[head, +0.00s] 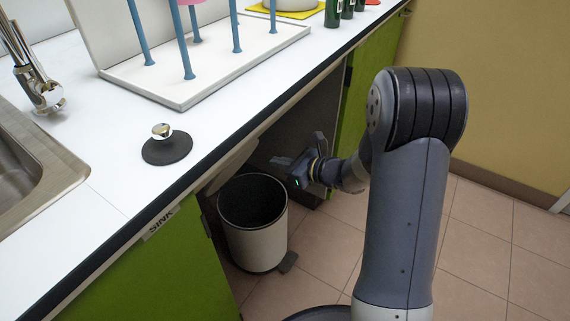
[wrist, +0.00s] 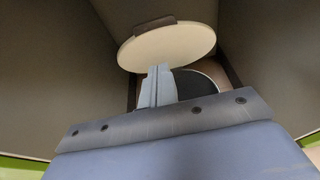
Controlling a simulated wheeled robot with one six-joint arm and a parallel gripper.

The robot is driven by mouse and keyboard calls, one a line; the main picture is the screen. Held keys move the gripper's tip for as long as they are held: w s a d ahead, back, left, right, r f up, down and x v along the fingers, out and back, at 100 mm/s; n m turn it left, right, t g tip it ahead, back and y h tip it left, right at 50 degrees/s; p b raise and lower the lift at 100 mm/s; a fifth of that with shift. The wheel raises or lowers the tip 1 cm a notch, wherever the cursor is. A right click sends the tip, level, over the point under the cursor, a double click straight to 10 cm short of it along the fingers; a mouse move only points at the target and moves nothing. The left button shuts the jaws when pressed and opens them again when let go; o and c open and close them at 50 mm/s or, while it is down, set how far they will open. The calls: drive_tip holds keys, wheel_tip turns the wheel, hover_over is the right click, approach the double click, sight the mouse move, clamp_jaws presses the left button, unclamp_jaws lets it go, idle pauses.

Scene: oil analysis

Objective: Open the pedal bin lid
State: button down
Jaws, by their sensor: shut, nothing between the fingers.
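The pedal bin (head: 262,247) is a cream cylinder standing on the tiled floor in the open cabinet under the counter. Its dark inside shows, and a dark pedal (head: 288,262) sticks out at its base. The round cream lid (head: 232,165) is raised and tilted behind the bin's opening, partly hidden by the counter edge. In the wrist view the lid (wrist: 168,47) is a pale disc beyond the fingers, with the dark opening (wrist: 196,86) below it. My gripper (head: 272,163) is shut and empty, above and right of the bin; its fingertips (wrist: 160,70) appear close to the lid's lower edge. I cannot tell if they touch.
The counter edge (head: 200,172) overhangs the bin, with green cabinet fronts (head: 150,275) on either side. A sink plug (head: 167,148), a white rack (head: 180,90) and bottles (head: 333,13) are on the counter. The tiled floor (head: 480,240) at right is clear.

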drive_tip(key=w+a+b, duration=0.1)
drive_tip(key=w+a, duration=0.4)
drive_tip(key=a, duration=0.2)
drive_tip(key=shift+w+r, duration=0.15)
drive_tip(key=shift+r, duration=0.05)
drive_tip(key=shift+g+h, duration=0.4)
drive_tip(key=shift+h, duration=0.2)
drive_tip(key=w+a+r+p, duration=0.2)
drive_tip(key=a, duration=0.1)
drive_tip(key=w+a+r+p, duration=0.1)
drive_tip(key=shift+w+a+p, duration=0.25)
drive_tip(key=shift+w+p, duration=0.05)
drive_tip(key=shift+f, duration=0.1)
